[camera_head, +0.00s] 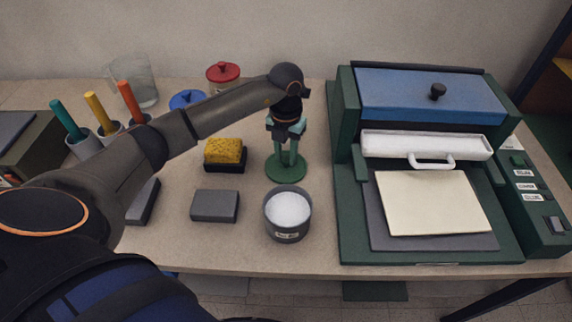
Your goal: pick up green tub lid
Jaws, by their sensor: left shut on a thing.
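The green tub lid (286,172) is a round dark-green disc behind the open tub, near the middle of the table. My left gripper (288,158) points down over it and is shut on it at its centre; the fingers hide the part they grip. I cannot tell whether the lid touches the table or is slightly above it. The grey tub (288,234) in front stands uncovered, with white contents. My right gripper is not in view.
A green press with a blue hood (430,92) fills the right side. A yellow sponge (224,151) on a black holder and a grey block (215,206) lie left of the lid. Red-lidded (223,73) and blue-lidded (187,98) tubs and a glass (134,82) stand behind.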

